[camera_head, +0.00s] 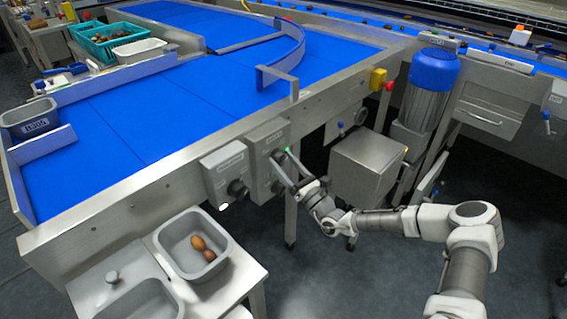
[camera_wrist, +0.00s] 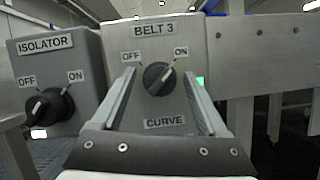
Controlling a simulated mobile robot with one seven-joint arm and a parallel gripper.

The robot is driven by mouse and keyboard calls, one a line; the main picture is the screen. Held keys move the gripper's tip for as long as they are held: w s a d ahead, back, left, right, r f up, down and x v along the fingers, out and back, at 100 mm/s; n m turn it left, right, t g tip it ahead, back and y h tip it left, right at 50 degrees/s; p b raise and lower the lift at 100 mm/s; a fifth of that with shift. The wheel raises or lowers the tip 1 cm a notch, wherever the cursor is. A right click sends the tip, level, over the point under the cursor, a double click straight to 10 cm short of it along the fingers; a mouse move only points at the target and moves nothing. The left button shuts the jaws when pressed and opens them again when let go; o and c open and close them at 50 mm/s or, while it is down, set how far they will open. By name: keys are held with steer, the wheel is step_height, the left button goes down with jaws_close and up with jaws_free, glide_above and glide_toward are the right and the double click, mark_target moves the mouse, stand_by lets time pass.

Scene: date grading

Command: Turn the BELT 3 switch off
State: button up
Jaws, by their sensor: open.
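The BELT 3 switch is a dark round knob (camera_wrist: 158,79) on a grey box (camera_wrist: 191,43) labelled BELT 3 above and CURVE below. OFF is at its upper left and ON at its upper right. The knob's pale mark appears to point up right, toward ON. My gripper (camera_wrist: 160,76) is open, with one finger on each side of the knob; I cannot tell whether they touch it. In the head view, my gripper (camera_head: 281,163) is at the front of the box (camera_head: 259,150), which partly shows; the knob is hidden there.
An ISOLATOR box (camera_wrist: 83,67) with its own dark knob (camera_wrist: 48,106) stands close on the left. A green lamp (camera_wrist: 200,81) glows beside the BELT 3 box. A steel cabinet (camera_head: 370,160) stands to the right. A grey bin (camera_head: 222,240) holding dates is below left.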

jaws_close()
stand_by(0.3)
steer(key=shift+n, duration=0.3)
steer(key=n+g+y+p, duration=0.1)
steer(key=n, duration=0.2)
steer(key=n+g+y, duration=0.1)
steer(key=n, duration=0.2)
steer(key=shift+w+d+g+y+p, duration=0.1)
steer(key=shift+g+y+p, duration=0.2)
steer(key=shift+p, duration=0.05)
steer(key=n+g, duration=0.1)
steer(key=n, duration=0.2)
steer(key=n+g+y, duration=0.1)
steer(key=n+g, duration=0.1)
steer(key=n, duration=0.1)
steer(key=shift+n+p, duration=0.3)
steer(key=n+g, duration=0.2)
steer(key=n, duration=0.3)
steer(key=shift+d+n, duration=0.1)
steer(key=shift+n, duration=0.3)
steer(key=shift+w+r+n+g+h, duration=0.15)
steer(key=shift+n+g, duration=0.35)
steer(key=shift+n, duration=0.65)
steer(key=shift+s+f+n+g+h, duration=0.1)
steer(key=shift+n+g+h, duration=0.3)
steer(key=shift+n, duration=0.75)
